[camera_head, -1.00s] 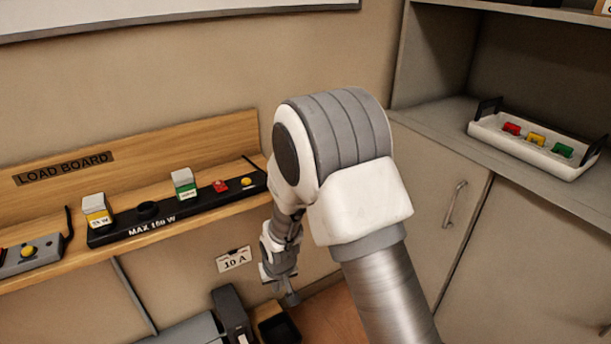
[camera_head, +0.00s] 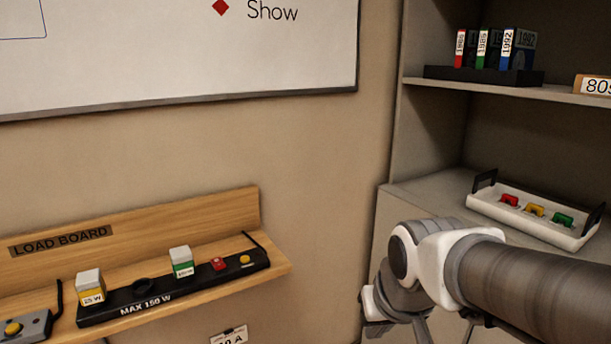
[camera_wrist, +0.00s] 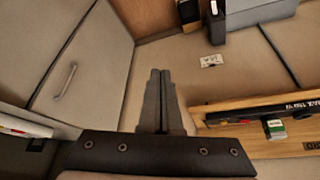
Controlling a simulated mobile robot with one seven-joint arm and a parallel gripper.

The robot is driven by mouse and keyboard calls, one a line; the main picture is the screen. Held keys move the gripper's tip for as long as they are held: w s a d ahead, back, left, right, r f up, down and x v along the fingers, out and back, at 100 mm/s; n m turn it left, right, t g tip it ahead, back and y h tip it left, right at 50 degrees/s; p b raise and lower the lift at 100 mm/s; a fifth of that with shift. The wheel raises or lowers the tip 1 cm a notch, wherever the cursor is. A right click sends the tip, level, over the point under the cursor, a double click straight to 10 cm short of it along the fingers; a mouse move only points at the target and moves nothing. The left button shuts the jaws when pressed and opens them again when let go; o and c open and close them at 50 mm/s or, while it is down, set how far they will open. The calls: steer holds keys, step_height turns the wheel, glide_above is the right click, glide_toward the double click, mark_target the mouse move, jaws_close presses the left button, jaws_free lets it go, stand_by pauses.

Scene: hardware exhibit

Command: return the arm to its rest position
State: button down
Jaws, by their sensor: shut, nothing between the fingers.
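My arm (camera_head: 490,275) reaches in from the right edge of the head view and is folded, with its elbow in front of the cabinet. The gripper end of the arm is partly cut off at the bottom of the head view. In the wrist view my gripper (camera_wrist: 160,75) shows its two fingers together, shut and empty. It points toward the cabinet panels and floor and touches nothing that I can see.
A wooden load board shelf (camera_head: 220,212) with a black strip (camera_head: 205,285) holding small blocks is at left. A white tray (camera_head: 480,205) with coloured pieces sits on the cabinet at right, close behind my arm. Binders (camera_head: 483,50) stand above. The wall between is clear.

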steer(key=s+d+r, duration=0.3)
steer(key=s+d, duration=0.1)
steer(key=s, duration=0.5)
step_height(320, 180, up, 22)
steer(key=p, duration=2.2)
steer(key=shift+a+m+t+h, duration=0.3)
steer(key=shift+m, duration=0.1)
steer(key=shift+s, duration=0.1)
